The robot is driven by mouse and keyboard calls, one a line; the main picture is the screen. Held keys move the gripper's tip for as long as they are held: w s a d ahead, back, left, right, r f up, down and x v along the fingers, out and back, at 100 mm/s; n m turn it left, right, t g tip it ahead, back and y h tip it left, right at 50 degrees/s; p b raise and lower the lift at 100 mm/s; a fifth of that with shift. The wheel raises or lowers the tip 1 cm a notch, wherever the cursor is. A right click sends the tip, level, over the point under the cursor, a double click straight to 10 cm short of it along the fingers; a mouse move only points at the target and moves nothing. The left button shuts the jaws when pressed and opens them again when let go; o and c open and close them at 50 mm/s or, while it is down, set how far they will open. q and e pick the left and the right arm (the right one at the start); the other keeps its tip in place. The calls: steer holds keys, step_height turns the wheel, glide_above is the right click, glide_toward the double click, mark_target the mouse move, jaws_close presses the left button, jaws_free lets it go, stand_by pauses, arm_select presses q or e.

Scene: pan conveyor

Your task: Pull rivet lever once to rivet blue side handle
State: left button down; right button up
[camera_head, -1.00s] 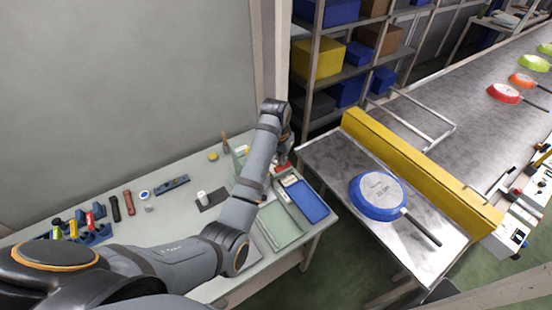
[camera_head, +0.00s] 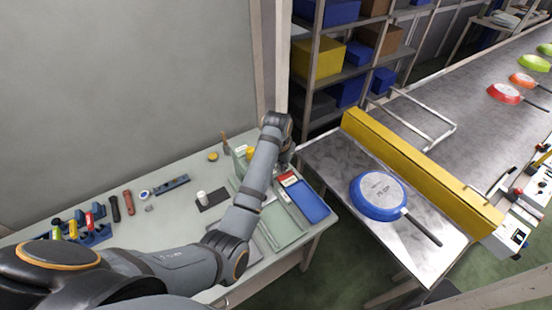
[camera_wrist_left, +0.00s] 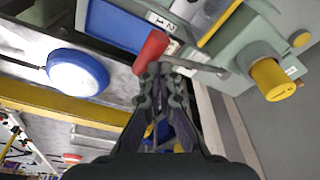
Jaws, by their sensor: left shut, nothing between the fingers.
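In the left wrist view, the rivet lever shows as a red grip (camera_wrist_left: 151,52) on a grey rod (camera_wrist_left: 200,67) that runs to a grey-green machine (camera_wrist_left: 255,40). My left gripper (camera_wrist_left: 160,72) is shut and empty, its tips close to the red grip; whether they touch it is unclear. In the head view my left arm (camera_head: 262,165) reaches over the bench and largely hides the gripper and the machine. A blue pan (camera_head: 378,186) lies upside down on the metal table, its long handle pointing lower right. I cannot make out the blue side handle. My right gripper is out of view.
A blue tray (camera_head: 312,203) sits at the bench's right end, close to my left gripper. A yellow cylinder (camera_wrist_left: 275,80) juts from the machine. Hand tools lie at the bench's left. A yellow barrier (camera_head: 415,165) edges the pan table. Red, orange and green pans rest on the conveyor.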

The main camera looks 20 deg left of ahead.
mark_target(286, 178)
arm_select(q)
steer(key=shift+s+d+f, duration=0.2)
steer(key=shift+d+f, duration=0.05)
steer(key=shift+f, duration=0.45)
steer(key=shift+s+d+f, duration=0.2)
steer(key=shift+d+f, duration=0.05)
steer(key=shift+f, duration=0.45)
steer(key=shift+s+d+f, duration=0.2)
steer(key=shift+d+f, duration=0.05)
steer(key=shift+f, duration=0.45)
steer(key=shift+s+d+r+p, duration=0.15)
steer(key=shift+r+p, duration=0.2)
steer(key=shift+p, duration=0.35)
steer(key=shift+r, duration=3.5)
